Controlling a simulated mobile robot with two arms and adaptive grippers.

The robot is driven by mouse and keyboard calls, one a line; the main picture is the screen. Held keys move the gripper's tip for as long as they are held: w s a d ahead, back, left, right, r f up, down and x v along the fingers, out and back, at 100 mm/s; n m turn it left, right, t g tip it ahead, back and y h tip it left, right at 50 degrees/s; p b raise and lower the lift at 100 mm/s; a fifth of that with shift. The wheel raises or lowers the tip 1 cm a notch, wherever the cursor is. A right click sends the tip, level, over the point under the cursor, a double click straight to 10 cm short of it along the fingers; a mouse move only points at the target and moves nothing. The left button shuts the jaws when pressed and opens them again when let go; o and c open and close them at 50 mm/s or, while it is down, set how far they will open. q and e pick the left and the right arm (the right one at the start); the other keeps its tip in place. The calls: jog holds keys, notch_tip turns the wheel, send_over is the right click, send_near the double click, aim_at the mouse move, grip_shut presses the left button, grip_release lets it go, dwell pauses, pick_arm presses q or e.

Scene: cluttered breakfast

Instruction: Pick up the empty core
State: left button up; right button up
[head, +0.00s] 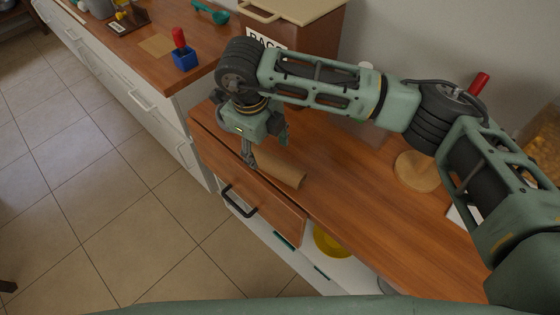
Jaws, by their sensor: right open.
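The empty core (280,169) is a brown cardboard tube lying on the wooden counter near its front edge. Its left end is partly hidden by my right gripper (266,151). My right gripper points down at the tube's left end, with its fingers spread apart. One finger is on the front side of the tube and the other is behind it. I cannot tell whether either finger touches the tube. My left gripper is not in view.
A wooden drawer (245,190) with a black handle lies below the tube. A brown bread box (310,35) stands behind my arm. A round wooden board (418,171) is to the right. A blue holder (185,59) stands at the left.

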aim_at(266, 158)
jog(key=shift+a+f, duration=0.1)
jog(key=shift+f, duration=0.7)
jog(key=f+b, duration=0.1)
jog(key=f, duration=0.3)
jog(key=shift+w+d+b, duration=0.15)
jog(key=shift+d+b, duration=0.2)
jog(key=shift+d, duration=0.05)
jog(key=shift+w+f, duration=0.1)
jog(key=shift+f, duration=0.15)
jog(key=shift+r, duration=0.1)
jog(key=shift+c, duration=0.5)
jog(key=c, duration=0.6)
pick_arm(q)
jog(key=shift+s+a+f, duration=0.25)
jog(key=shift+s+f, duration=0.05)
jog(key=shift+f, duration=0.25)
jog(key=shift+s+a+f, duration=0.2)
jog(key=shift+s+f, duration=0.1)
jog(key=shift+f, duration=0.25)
pick_arm(e)
jog(key=c, duration=0.3)
